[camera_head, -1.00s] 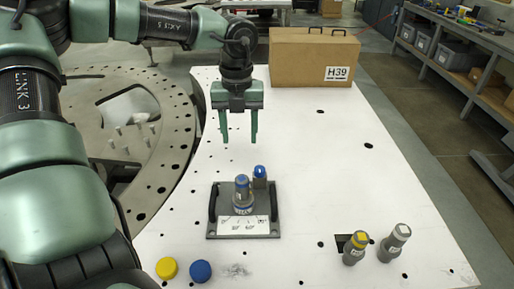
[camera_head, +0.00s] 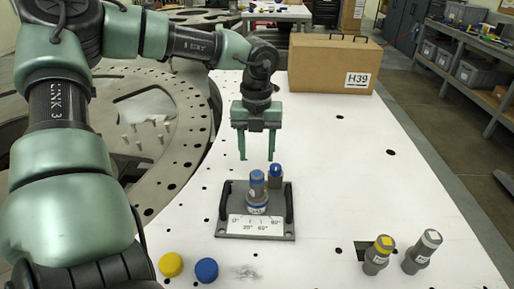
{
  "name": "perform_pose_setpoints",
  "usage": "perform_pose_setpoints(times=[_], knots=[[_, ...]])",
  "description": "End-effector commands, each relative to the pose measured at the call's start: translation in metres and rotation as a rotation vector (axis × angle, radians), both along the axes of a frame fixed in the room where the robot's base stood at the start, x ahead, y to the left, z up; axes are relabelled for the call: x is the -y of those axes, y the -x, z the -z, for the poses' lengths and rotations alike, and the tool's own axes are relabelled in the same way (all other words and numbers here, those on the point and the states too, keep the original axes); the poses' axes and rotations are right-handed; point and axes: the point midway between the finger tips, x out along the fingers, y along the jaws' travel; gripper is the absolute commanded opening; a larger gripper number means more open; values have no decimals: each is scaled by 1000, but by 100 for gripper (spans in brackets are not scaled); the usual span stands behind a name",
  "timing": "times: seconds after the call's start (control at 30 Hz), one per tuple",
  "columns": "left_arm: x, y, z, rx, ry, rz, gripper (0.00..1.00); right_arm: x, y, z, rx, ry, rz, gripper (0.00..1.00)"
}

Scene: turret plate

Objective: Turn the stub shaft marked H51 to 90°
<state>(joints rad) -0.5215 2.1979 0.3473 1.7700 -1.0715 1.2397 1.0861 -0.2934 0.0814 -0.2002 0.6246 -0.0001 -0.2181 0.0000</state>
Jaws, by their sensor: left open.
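A grey fixture plate (camera_head: 284,229) with two black handles lies on the white table. A stub shaft with a blue top (camera_head: 257,186) stands upright on it, in a collar whose marking is too small to read. A second blue-topped piece (camera_head: 275,176) stands just behind it to the right. A white angle scale (camera_head: 256,226) on the plate's front runs from 0° at the left to about 90° at the right. My left gripper (camera_head: 258,157) is open and empty, fingers pointing down, above and behind the shafts. My right gripper is not in view.
A yellow-topped piece (camera_head: 378,256) and a white-topped one (camera_head: 422,252) stand at the front right. A yellow cap (camera_head: 171,265) and a blue cap (camera_head: 206,270) lie front left. A brown case marked H39 (camera_head: 318,70) stands at the back.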

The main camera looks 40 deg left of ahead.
Motion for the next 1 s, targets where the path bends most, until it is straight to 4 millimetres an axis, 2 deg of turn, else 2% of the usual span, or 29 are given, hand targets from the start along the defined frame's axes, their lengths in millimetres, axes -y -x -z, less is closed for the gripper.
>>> perform_pose_setpoints(times=[0.3, 0.6, 0.8, 1.0], knots=[[0, 1, 35, -2, 2, -1, 51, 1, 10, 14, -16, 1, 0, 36], [0, 0, 62, 1, 0, 0, 51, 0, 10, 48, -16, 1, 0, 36], [0, 0, 71, 1, 1, 0, 51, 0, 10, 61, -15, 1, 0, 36], [0, 0, 71, 1, 1, 0, 51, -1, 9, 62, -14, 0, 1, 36]])
